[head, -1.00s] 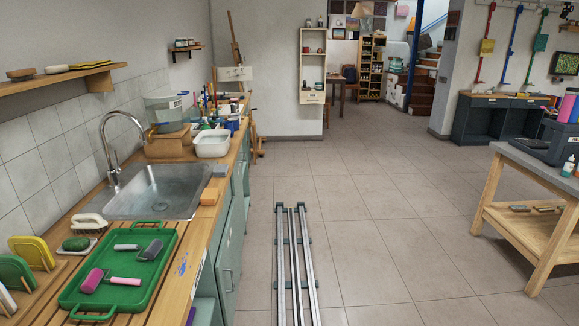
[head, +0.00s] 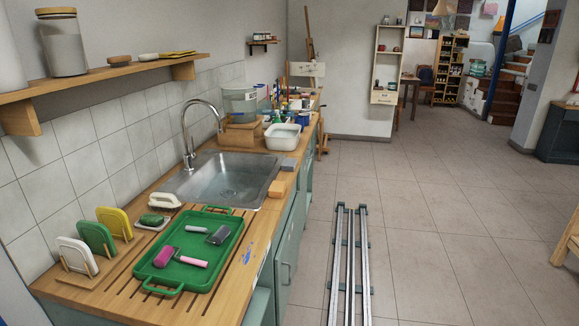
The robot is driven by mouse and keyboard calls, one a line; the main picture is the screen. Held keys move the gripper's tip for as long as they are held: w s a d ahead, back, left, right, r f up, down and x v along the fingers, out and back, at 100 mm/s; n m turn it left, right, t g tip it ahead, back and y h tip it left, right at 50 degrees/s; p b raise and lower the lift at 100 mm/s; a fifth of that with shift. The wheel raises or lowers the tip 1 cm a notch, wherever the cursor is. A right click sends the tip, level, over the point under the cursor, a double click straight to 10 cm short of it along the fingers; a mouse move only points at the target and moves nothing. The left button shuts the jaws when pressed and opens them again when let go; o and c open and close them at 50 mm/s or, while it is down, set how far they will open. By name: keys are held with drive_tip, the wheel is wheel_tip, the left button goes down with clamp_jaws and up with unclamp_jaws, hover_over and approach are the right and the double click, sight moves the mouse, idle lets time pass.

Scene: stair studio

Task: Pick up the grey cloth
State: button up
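A small flat grey item (head: 289,164) lies on the wooden counter at the right edge of the sink, in the head view. It may be the folded grey cloth, but it is too small to tell for sure. An orange block (head: 277,188) lies just in front of it, near the counter's front edge. My gripper is not in view.
The metal sink (head: 222,182) with its tap (head: 187,135) is left of the grey item. A white basin (head: 283,137) stands behind it. A green tray (head: 172,273) with rollers lies nearer. Floor rails (head: 350,265) run alongside the counter. The floor right of them is clear.

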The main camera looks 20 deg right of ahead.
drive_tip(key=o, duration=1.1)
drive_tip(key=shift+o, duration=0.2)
